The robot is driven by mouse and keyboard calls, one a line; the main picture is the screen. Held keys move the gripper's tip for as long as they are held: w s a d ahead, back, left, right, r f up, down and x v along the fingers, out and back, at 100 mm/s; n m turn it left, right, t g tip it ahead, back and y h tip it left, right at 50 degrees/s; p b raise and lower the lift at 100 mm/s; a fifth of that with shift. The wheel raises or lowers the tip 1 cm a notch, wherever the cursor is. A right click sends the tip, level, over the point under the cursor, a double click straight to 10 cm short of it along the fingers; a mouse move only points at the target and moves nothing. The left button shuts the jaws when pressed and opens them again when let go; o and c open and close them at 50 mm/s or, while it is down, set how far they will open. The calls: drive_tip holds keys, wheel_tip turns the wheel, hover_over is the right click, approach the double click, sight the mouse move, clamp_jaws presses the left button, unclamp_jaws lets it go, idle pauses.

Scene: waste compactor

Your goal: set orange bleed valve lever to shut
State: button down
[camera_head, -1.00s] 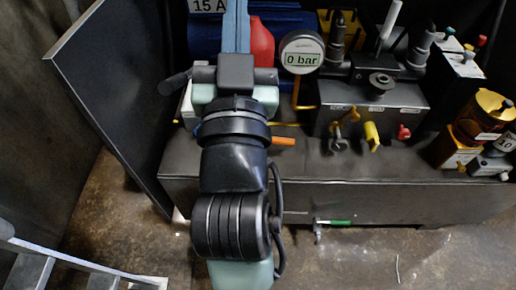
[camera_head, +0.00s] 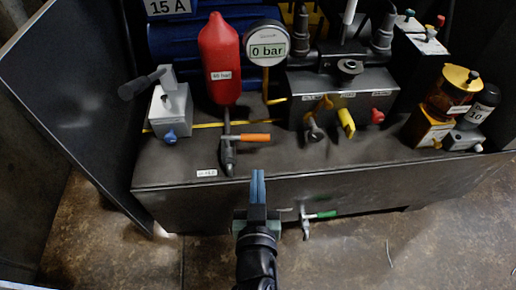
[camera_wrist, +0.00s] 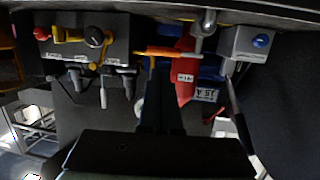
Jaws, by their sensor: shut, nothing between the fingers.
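The orange bleed valve lever (camera_head: 253,137) points to the right from a grey valve body (camera_head: 228,153) below the red accumulator (camera_head: 220,62), which is labelled 60 bar. The lever also shows in the wrist view (camera_wrist: 162,52), near the top and just beyond my fingers. The gauge (camera_head: 267,46) reads 0 bar. My gripper (camera_head: 258,178) is shut and empty, in front of the cabinet's front edge, below the lever in the head view. In the wrist view my gripper (camera_wrist: 160,90) points toward the lever, and a gap between them cannot be judged there.
A grey box with a black-handled lever (camera_head: 170,112) stands left of the accumulator. A valve block (camera_head: 345,85) with yellow and red knobs stands to the right. A green-handled valve (camera_head: 318,214) sticks out of the cabinet front (camera_head: 370,190). A dark open panel (camera_head: 70,110) stands at left.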

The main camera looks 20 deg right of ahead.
drive_tip(key=b+x, duration=0.1)
drive_tip(key=x, duration=0.8)
drive_tip(key=shift+b, duration=0.4)
drive_tip(key=shift+w+d+f, duration=0.1)
drive_tip(key=shift+w, duration=0.25)
